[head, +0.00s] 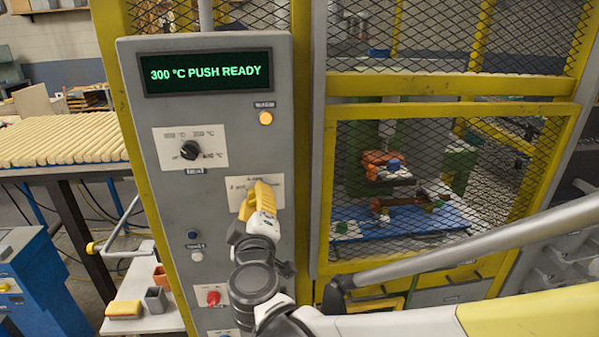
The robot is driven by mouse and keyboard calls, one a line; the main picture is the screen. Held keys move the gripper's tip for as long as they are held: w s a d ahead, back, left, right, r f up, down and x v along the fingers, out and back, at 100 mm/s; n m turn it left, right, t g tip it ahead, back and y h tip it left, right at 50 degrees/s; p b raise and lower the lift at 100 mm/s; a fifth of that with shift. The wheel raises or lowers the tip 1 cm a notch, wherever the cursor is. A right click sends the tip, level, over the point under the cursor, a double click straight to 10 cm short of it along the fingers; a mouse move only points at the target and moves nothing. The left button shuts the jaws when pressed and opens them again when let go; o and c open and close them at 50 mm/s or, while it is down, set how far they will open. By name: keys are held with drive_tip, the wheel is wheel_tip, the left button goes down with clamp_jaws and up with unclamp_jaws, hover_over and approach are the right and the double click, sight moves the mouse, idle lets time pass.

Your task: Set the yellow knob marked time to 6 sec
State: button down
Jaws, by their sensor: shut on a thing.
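A grey control panel (218,115) stands upright, with a display (206,73) reading "300 °C PUSH READY". My gripper (254,199) is at the small light label plate (238,188) right of the panel's middle, shut on the yellow knob there. Yellow shapes show at the plate, but I cannot clearly separate the knob from my fingers. The knob's pointer and its setting are hidden. The plate's print is partly covered and too small to read surely.
A black knob (190,151) sits on the plate above left, below a lit amber lamp (265,118). Lower are a dark blue button (192,235), a white button (197,256) and a red knob (213,298). A yellow-framed mesh guard (440,150) stands right.

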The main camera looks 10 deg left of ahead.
drive_tip(key=c, duration=1)
unclamp_jaws()
drive_tip(key=shift+c, duration=0.2)
drive_tip(key=v, duration=1.2)
